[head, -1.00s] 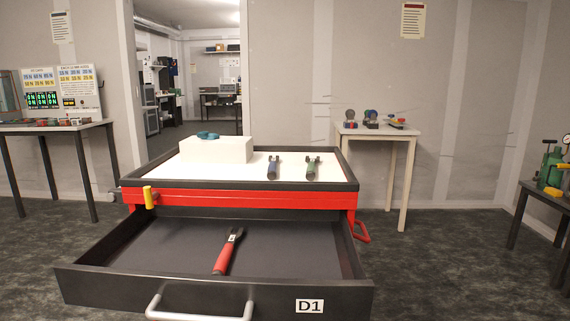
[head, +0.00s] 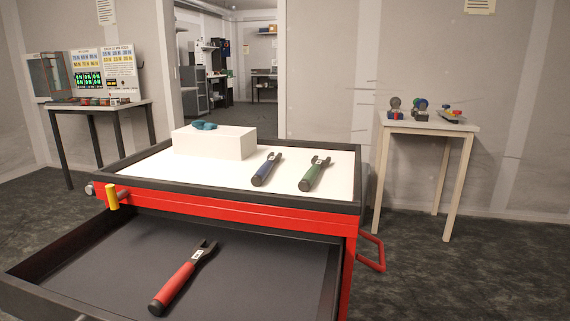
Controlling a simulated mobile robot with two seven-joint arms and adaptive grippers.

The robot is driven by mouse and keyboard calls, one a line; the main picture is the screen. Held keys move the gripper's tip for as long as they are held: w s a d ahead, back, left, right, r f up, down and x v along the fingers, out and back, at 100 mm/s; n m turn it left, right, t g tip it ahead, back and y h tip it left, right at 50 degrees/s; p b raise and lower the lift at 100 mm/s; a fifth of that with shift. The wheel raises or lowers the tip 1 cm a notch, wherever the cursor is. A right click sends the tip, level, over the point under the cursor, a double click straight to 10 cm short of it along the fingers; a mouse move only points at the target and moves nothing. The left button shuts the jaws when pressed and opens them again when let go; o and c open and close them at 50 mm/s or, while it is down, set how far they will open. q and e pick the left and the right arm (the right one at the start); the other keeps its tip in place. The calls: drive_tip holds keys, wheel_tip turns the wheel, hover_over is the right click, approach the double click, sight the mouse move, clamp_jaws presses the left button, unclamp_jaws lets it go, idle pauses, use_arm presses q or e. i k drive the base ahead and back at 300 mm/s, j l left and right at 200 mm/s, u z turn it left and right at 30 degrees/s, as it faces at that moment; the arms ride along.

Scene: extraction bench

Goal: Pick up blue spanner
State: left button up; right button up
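The blue spanner (head: 267,169) lies on the white top of the red tool cart (head: 230,203) in the head view. Its dark blue handle points toward me and its open jaw points away. A green spanner (head: 314,174) lies to its right, apart from it. A red spanner (head: 184,278) lies in the open drawer (head: 255,277) below. Neither of my grippers is in view.
A white block (head: 214,143) with a teal object (head: 204,126) on it stands at the cart's back left. A raised dark rim edges the cart top. The open drawer juts toward me. Side tables stand left (head: 98,106) and right (head: 428,126).

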sight(260, 176)
drive_tip(key=i+l, duration=0.15)
drive_tip(key=l, duration=0.2)
drive_tip(key=i+l, duration=0.15)
drive_tip(key=l, duration=0.25)
drive_tip(key=i+l, duration=0.2)
drive_tip(key=l, duration=0.15)
drive_tip(key=u, duration=0.05)
